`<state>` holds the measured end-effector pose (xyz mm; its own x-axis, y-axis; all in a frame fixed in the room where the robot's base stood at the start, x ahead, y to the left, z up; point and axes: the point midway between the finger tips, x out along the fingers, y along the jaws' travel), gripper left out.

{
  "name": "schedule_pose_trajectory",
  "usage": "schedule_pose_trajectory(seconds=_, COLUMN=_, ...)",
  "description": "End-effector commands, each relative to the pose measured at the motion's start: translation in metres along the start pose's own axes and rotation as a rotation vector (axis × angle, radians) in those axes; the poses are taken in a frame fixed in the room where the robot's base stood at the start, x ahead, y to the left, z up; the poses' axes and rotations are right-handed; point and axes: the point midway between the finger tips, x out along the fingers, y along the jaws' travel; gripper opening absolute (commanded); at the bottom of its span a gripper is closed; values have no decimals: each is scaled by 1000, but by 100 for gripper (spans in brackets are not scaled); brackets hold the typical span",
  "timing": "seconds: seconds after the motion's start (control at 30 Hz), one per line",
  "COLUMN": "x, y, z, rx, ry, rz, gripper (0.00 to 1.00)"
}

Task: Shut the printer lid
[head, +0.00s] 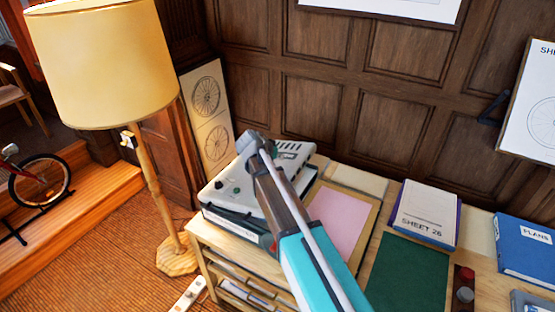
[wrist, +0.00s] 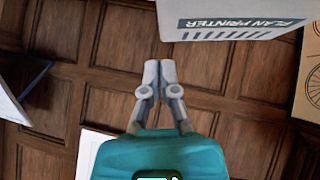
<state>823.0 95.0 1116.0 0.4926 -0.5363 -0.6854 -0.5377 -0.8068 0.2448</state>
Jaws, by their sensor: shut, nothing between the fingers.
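The plan printer (head: 222,188) is a pale grey-white machine with a dark lower body. It stands on the wooden desk, left of centre in the head view. Its top has small controls, and slots and a green label (head: 290,146) at the back right. My arm crosses in front of its right part, so the lid's angle is hard to tell. In the wrist view a printer face (wrist: 240,17) with slots and lettering shows at the top right. My gripper (wrist: 160,68) is shut and empty below that face, apart from it in the picture.
A floor lamp (head: 102,62) stands left of the desk. Right of the printer lie a pink sheet (head: 340,216), a SHEET 26 stack (head: 426,212), a green mat (head: 407,272) and a blue PLANS binder (head: 527,254). A panelled wall (head: 330,95) rises behind the desk.

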Motion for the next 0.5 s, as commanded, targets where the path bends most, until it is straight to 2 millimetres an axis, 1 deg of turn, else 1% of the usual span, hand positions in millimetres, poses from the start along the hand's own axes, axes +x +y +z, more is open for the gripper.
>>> schedule_pose_trajectory(seconds=0.03, x=9, y=-1, z=2, rx=1, ry=0, rz=1, gripper=0)
schedule_pose_trajectory(seconds=0.5, x=62, y=-1, z=2, rx=2, ry=-1, rz=1, gripper=0)
